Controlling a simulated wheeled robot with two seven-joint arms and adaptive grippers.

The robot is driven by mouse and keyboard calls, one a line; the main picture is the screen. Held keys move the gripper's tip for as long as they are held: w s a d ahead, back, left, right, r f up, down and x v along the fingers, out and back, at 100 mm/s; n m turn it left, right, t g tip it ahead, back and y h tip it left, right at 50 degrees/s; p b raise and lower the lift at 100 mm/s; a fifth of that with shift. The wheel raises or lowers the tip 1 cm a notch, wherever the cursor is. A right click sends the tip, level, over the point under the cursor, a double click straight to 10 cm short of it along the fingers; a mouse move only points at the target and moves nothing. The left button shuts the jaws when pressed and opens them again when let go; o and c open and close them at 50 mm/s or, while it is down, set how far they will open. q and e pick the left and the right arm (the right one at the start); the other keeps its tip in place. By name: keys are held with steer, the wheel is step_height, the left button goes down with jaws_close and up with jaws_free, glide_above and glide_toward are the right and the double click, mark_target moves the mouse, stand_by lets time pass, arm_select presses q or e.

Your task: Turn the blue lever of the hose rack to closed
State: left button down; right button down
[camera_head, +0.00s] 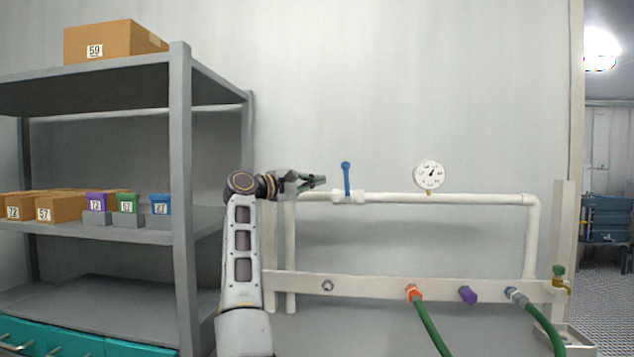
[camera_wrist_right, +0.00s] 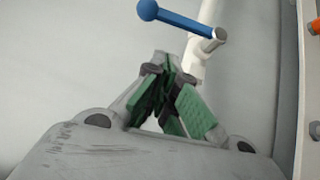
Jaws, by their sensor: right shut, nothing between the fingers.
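The blue lever (camera_head: 347,179) stands upright on the white pipe (camera_head: 440,197) of the hose rack, across the pipe, with a ball at its top. In the right wrist view the blue lever (camera_wrist_right: 182,20) lies just beyond the fingertips at the top. My right gripper (camera_head: 322,181) is left of the lever, pointing toward it, with a small gap between them. In the wrist view the right gripper's green-padded fingers (camera_wrist_right: 168,72) are shut with nothing between them. My left gripper does not show.
A pressure gauge (camera_head: 429,174) sits on the pipe to the right. Below runs a rail (camera_head: 375,287) with an orange hose fitting (camera_head: 413,291), a purple cap (camera_head: 467,295) and green hoses. A grey shelf (camera_head: 181,200) with boxes stands close on the left. The wall above the pipe is clear.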

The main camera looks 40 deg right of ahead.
steer(key=a, duration=0.8)
steer(key=shift+w+a+f, duration=0.15)
steer(key=shift+a, duration=0.2)
